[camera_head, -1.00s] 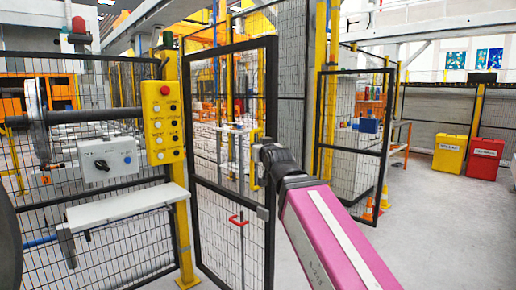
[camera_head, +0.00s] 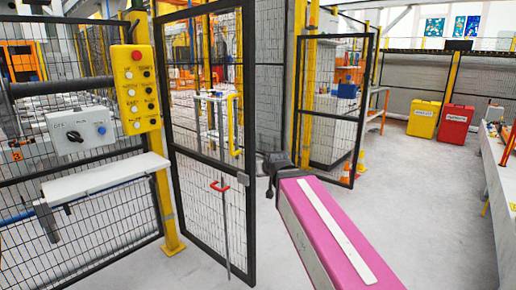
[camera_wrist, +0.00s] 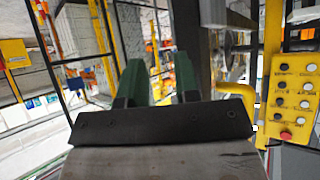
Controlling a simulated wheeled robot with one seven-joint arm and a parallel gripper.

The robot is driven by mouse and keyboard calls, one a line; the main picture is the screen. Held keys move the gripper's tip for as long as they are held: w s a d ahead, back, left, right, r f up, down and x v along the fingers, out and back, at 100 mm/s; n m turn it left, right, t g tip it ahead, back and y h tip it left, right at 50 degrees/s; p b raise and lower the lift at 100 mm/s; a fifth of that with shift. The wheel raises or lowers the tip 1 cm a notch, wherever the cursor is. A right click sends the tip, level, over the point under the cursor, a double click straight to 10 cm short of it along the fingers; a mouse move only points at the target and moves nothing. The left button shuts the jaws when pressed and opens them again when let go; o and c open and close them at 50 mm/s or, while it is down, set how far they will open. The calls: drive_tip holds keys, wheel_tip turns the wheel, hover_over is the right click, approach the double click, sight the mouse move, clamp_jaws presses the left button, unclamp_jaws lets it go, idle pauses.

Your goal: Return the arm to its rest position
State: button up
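My arm, pink with a white stripe, reaches out from the lower right of the head view. Its dark end part (camera_head: 277,165) points away, in front of the mesh gate; my gripper's fingers cannot be made out there. In the wrist view my gripper (camera_wrist: 159,76) shows two green fingers standing apart, with nothing between them. The wrist view is tilted, and the yellow button panel (camera_wrist: 299,97) shows at its right, apart from the fingers.
In the head view the yellow button panel (camera_head: 136,90) stands left, above a white shelf (camera_head: 105,176). The black-framed mesh gate (camera_head: 213,150) is close to my arm. A yellow bin (camera_head: 424,119) and a red bin (camera_head: 455,125) stand back right. A long bench (camera_head: 496,185) borders clear floor.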

drive_tip(key=s+d+f+m+g+h, duration=0.1)
drive_tip(key=s+d+f+g, duration=0.2)
drive_tip(key=f, duration=0.7)
drive_tip(key=s+d+f+m+g, duration=0.1)
drive_tip(key=s+d+f+g, duration=0.3)
drive_tip(key=f, duration=0.6)
drive_tip(key=s+d+f+g+h, duration=0.1)
drive_tip(key=s+d+f+g, duration=0.2)
drive_tip(key=s+d+f, duration=0.3)
drive_tip(key=d+f, duration=0.3)
drive_tip(key=shift+s+f+m+h, duration=0.3)
drive_tip(key=shift+s+f+m, duration=0.05)
drive_tip(key=shift+f+m, duration=0.05)
